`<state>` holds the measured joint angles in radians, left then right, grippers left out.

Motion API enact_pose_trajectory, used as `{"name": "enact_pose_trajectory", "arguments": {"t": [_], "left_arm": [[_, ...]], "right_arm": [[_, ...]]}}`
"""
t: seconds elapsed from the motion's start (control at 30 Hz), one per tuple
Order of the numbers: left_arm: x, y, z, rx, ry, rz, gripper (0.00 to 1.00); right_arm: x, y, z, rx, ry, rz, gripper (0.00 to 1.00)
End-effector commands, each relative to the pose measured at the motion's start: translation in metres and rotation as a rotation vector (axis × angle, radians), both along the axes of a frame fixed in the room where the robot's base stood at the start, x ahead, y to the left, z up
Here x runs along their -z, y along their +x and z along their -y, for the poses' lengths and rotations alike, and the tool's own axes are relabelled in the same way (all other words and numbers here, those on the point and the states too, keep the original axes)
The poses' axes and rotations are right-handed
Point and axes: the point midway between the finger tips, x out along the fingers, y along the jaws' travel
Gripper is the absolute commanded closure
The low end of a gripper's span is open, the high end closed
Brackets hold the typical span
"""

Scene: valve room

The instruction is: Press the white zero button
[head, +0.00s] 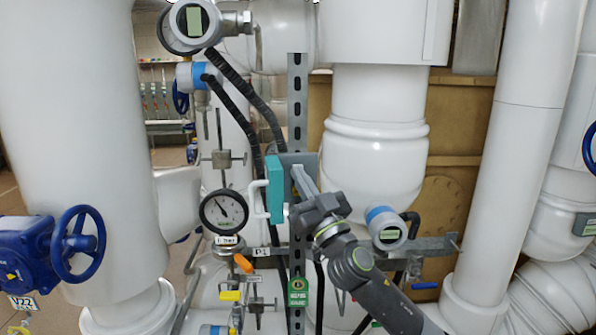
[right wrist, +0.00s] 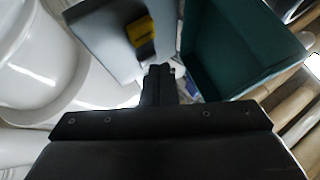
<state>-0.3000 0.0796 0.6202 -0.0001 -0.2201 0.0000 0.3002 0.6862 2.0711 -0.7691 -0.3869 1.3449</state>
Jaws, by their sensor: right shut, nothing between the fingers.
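I cannot make out the white zero button for certain in either view. A teal box (head: 275,188) with a white handle on its left side is mounted beside the grey slotted post, left of my right gripper. A teal panel (right wrist: 240,50) also shows at the upper right of the right wrist view, beside a grey face with a yellow label (right wrist: 143,35). My right gripper (head: 299,177) is shut and empty, its fingers close to the teal box. In the right wrist view its tip (right wrist: 159,72) lies just below the yellow label; contact cannot be told. My left gripper is not in view.
A round pressure gauge (head: 224,212) and a blue handwheel (head: 78,244) are to the left. The slotted post (head: 297,100) stands behind the box. A round-faced transmitter (head: 387,228) is right of my gripper. Large white pipes crowd both sides.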

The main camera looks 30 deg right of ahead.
Motion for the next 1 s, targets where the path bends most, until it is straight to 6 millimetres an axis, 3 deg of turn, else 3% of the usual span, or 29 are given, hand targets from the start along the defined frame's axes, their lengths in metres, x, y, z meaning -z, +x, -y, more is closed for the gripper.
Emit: {"name": "enact_pose_trajectory", "arguments": {"t": [0.67, 1.0], "left_arm": [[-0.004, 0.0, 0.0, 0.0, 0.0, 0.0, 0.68], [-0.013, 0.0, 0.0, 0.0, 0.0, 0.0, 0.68]], "right_arm": [[0.0, -0.016, -0.009, -0.001, 0.002, -0.001, 1.0], [0.0, -0.043, -0.027, -0.002, 0.002, -0.001, 1.0]]}}
